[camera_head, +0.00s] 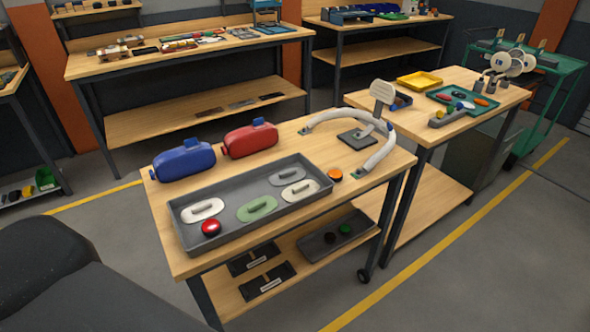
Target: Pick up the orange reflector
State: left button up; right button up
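The orange reflector (335,175) is a small round orange disc. It lies on the wooden top of the near cart (250,266), just outside the right end of a grey tray (214,243). One end of a white curved tube (385,152) lies close to its right. Neither of my grippers shows in the view, and nothing is touching the reflector.
The grey tray holds a red round piece (211,227) and several oval plates. A blue canister (184,160) and a red canister (250,139) stand behind it. A grey stand (382,92) rises at the back right. The wood at the front right is clear.

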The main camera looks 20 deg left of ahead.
aim_at(337, 176)
jog(key=i+l+u, duration=0.1)
jog(key=u, duration=0.3)
jog(key=i+l+u, duration=0.15)
jog(key=u, duration=0.25)
jog(key=i+l+u, duration=0.1)
jog(key=l+u, duration=0.15)
jog(key=u, duration=0.15)
jog(key=i+l+u, duration=0.1)
jog(key=l+u, duration=0.3)
jog(key=i+l+u, duration=0.1)
jog(key=l+u, duration=0.65)
jog(key=i+j, duration=0.05)
jog(key=j, duration=0.05)
